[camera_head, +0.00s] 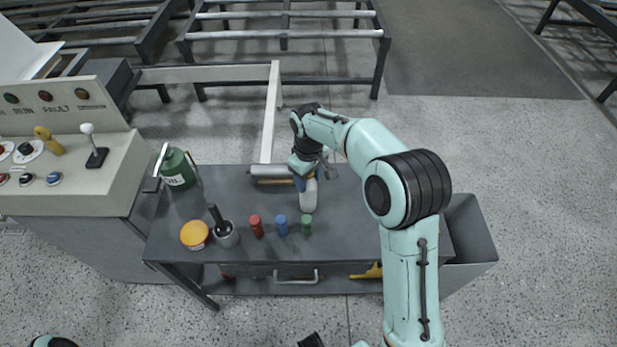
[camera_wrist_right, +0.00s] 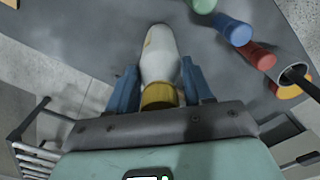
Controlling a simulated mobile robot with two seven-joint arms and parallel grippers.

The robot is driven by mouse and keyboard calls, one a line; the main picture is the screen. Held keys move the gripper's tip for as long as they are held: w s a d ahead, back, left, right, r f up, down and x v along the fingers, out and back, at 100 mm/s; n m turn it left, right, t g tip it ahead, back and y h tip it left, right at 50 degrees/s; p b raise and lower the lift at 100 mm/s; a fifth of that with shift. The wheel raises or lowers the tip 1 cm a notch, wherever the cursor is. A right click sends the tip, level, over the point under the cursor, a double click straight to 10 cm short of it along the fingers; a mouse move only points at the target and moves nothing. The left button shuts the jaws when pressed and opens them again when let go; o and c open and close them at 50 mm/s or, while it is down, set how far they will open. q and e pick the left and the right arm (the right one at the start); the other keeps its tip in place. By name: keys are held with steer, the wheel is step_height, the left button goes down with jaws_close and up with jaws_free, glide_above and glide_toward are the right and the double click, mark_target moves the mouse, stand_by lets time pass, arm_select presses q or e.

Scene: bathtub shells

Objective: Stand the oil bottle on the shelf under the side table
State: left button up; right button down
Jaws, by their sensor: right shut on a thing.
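The oil bottle, white with a yellow cap, shows below my right gripper in the head view (camera_head: 309,197). In the right wrist view its pale body (camera_wrist_right: 161,50) and yellow cap (camera_wrist_right: 158,96) lie between the blue fingers. My right gripper (camera_head: 303,180) is shut on the bottle. The bottle is over the back middle of the dark side table (camera_head: 350,235); I cannot tell if its base touches the top. The lower shelf (camera_head: 248,287) shows as a strip below the table's front edge. My left gripper is not in view.
Red (camera_head: 256,226), blue (camera_head: 281,225) and green (camera_head: 306,224) cylinders stand near the table's front. A yellow-lidded tub (camera_head: 195,235), a cup (camera_head: 226,236) and a green can (camera_head: 177,170) stand left. A yellow item (camera_head: 368,271) is on the shelf's right. A grey bin (camera_head: 472,245) is at right.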

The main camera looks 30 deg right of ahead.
steer(key=shift+f, duration=0.1)
steer(key=shift+c, duration=2.3)
jaws_free()
